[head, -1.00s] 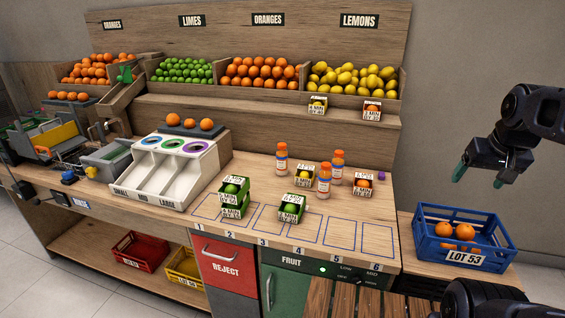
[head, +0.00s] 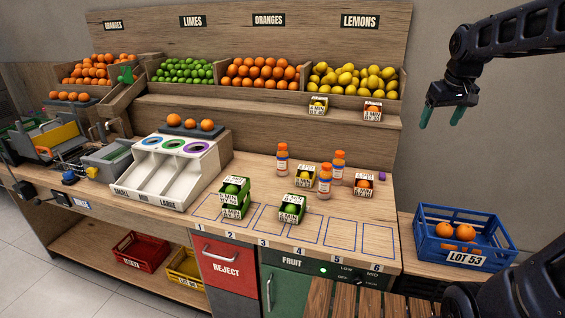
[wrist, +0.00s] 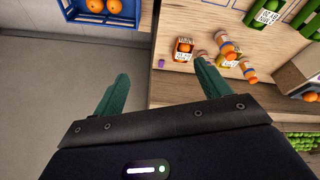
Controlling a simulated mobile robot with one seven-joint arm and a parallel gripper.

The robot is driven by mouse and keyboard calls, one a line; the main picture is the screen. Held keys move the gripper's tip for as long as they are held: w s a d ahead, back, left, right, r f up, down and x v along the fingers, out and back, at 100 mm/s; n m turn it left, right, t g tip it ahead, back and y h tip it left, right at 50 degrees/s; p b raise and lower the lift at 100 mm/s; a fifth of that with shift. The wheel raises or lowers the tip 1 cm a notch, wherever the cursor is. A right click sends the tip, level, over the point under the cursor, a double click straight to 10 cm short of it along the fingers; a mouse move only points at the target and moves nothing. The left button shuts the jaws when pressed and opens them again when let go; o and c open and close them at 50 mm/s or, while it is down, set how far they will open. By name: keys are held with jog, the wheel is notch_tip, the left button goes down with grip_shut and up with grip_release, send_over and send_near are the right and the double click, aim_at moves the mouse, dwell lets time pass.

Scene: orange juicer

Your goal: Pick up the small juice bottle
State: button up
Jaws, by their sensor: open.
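Three juice bottles with orange caps and white labels stand upright on the counter: a left one (head: 282,160), a front one (head: 325,183) and a back right one (head: 338,170). They look close in size, so I cannot tell which is the small one. In the wrist view, bottles (wrist: 228,47) (wrist: 249,73) show at the upper right, beyond the right finger. My gripper (head: 441,117) is open and empty, with green fingers pointing down. It is raised in the air to the right of the bottles, apart from them. Both fingers show in the wrist view (wrist: 163,77).
Small fruit cartons (head: 305,176) (head: 364,185) stand close beside the bottles. Green lime cartons (head: 293,207) (head: 235,197) stand in front. A purple item (head: 382,176) lies at the right. A blue crate (head: 420,236) holds oranges. The marked squares at front right are empty.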

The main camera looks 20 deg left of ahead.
jog(key=w+a+n+g, duration=0.1)
jog(key=w+a+n, duration=0.3)
jog(key=w+a, duration=0.9)
jog(key=n+g, duration=0.2)
jog(key=n, duration=0.7)
send_over(282, 152)
jog(key=w, duration=0.2)
jog(key=f, duration=2.2)
jog(key=shift+s+a+f, duration=0.1)
jog(key=shift+s+a, duration=0.15)
jog(key=shift+a, duration=0.1)
jog(key=shift+a+f, duration=0.15)
jog(key=shift+f, duration=0.1)
notch_tip(282, 152, down, 5)
jog(key=shift+r, duration=0.1)
jog(key=shift+w+d+f, duration=0.15)
jog(key=shift+f, duration=1.3)
jog(key=shift+w+d+f, duration=0.1)
jog(key=shift+d+f, duration=0.05)
jog(key=shift+f, duration=1.3)
jog(key=shift+c, duration=0.5)
